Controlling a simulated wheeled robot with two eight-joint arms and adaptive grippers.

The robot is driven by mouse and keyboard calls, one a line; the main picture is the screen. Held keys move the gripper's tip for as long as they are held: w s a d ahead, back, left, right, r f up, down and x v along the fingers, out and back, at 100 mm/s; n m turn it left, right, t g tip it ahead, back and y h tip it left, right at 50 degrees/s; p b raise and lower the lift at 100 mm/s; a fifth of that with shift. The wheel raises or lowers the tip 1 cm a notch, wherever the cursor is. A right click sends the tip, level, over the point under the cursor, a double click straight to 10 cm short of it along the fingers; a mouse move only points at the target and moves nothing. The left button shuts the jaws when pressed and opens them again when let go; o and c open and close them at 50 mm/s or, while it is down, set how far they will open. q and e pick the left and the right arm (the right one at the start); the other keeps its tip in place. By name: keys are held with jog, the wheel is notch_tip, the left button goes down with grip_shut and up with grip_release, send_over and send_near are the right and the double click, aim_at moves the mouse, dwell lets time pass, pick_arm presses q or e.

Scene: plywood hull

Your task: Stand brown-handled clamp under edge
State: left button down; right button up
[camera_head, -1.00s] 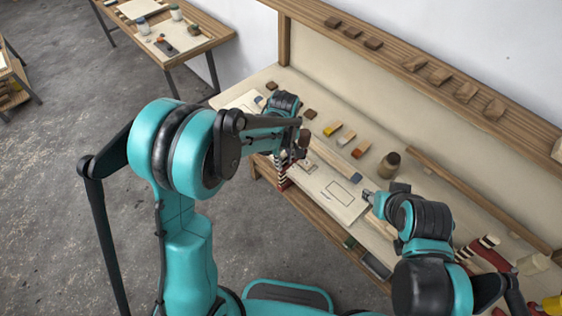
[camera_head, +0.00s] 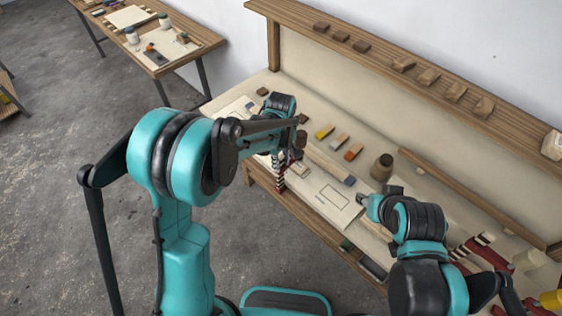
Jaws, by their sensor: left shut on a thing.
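My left gripper (camera_head: 292,156) is over the front edge of the workbench (camera_head: 302,210), partly hidden by its own arm. It is shut on a clamp (camera_head: 280,178), whose red, white and dark striped bar stands roughly upright at that edge. A brown part (camera_head: 301,139), perhaps its handle, shows beside the gripper. Whether the clamp's jaw touches the edge is too small to tell. A pale board (camera_head: 326,198) with a drawn rectangle lies just right of the clamp. My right gripper (camera_head: 364,200) is low at the board's right end; its finger opening is unclear.
Several small blocks with coloured ends (camera_head: 340,142) lie behind the board. A brown jar (camera_head: 381,167) stands behind my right gripper. More red-handled striped clamps (camera_head: 474,246) lie at the right. A raised shelf (camera_head: 400,66) runs along the back. Another table (camera_head: 150,40) stands far left.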

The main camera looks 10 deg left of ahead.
pick_arm(q)
jog(key=c, duration=1.2)
grip_release()
jog(key=shift+r, duration=0.15)
notch_tip(320, 180, up, 12)
jog(key=shift+f, duration=0.1)
jog(key=shift+s+a, duration=0.1)
